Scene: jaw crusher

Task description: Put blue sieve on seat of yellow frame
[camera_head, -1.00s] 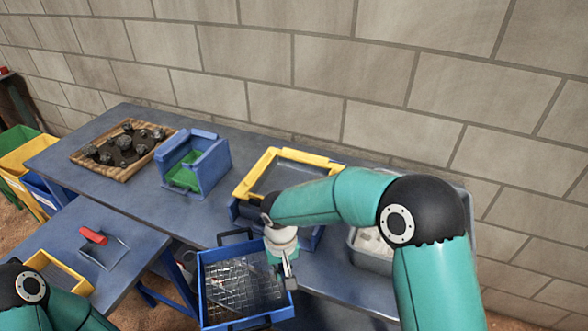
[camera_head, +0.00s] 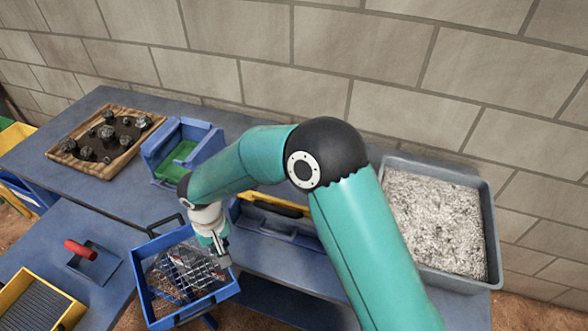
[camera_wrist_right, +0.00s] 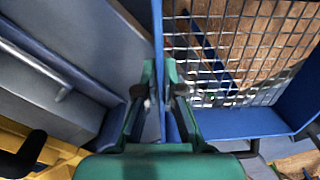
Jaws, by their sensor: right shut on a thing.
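The blue sieve (camera_head: 200,308) is a square blue tray with a wire mesh and black handles, held in front of the back table. My right gripper (camera_head: 222,252) is shut on its right rim. The right wrist view shows the jaws (camera_wrist_right: 160,95) pinching the rim beside the mesh of the sieve (camera_wrist_right: 245,123). The yellow frame (camera_head: 272,199) is on the back table, mostly hidden behind my right arm. A yellow part, probably this frame, shows at the lower left of the right wrist view (camera_wrist_right: 45,148). My left gripper is out of view.
A blue bin with a green inside (camera_head: 185,150) and a wooden tray of dark stones (camera_head: 105,165) stand left of the frame. A grey tub of pale gravel (camera_head: 487,235) is at right.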

